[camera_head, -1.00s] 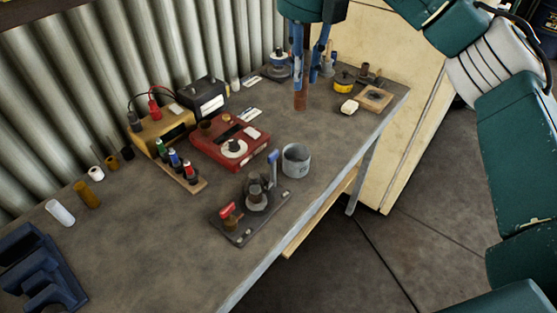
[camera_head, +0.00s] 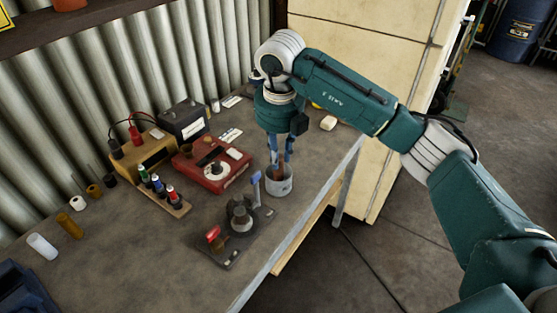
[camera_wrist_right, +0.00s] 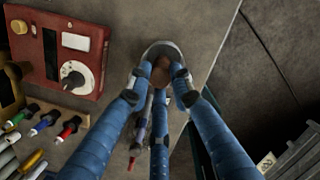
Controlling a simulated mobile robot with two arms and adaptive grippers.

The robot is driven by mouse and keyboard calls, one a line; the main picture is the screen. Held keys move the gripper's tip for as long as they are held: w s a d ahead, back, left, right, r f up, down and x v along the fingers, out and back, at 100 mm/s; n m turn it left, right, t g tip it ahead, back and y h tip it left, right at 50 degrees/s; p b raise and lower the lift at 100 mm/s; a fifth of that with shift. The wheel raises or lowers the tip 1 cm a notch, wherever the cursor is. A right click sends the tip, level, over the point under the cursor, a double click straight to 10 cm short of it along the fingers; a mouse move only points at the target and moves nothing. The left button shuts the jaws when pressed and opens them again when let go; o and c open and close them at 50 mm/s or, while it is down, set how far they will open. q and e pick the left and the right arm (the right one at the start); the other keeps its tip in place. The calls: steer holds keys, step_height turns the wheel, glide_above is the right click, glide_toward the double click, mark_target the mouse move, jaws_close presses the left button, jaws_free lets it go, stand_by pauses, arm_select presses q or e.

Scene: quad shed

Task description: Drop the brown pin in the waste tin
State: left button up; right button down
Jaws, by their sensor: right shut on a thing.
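The brown pin (camera_head: 281,164) is upright between the fingers of my right gripper (camera_head: 281,158), which is shut on it. The grey waste tin (camera_head: 279,184) stands on the bench near its front edge, directly below. The pin's lower end is at the tin's mouth; I cannot tell how far inside it reaches. In the right wrist view the pin (camera_wrist_right: 160,71) shows end-on between the blue fingertips (camera_wrist_right: 158,80), in front of the tin's rim (camera_wrist_right: 163,45). My left gripper is not in view.
A dark clamp fixture with a blue-handled lever (camera_head: 239,220) stands close in front of the tin. Amber (camera_head: 69,226) and white (camera_head: 42,246) cylinders lie farther left.

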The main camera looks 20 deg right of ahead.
mark_target(279, 180)
step_height(279, 180, down, 2)
steer(key=shift+f, duration=0.5)
steer(key=c, duration=1.5)
jaws_free()
steer(key=shift+c, duration=0.2)
steer(key=shift+r, duration=0.45)
step_height(279, 180, up, 11)
steer(key=s+b, duration=0.1)
steer(key=shift+s+a+r, duration=0.15)
steer(key=shift+s, duration=0.2)
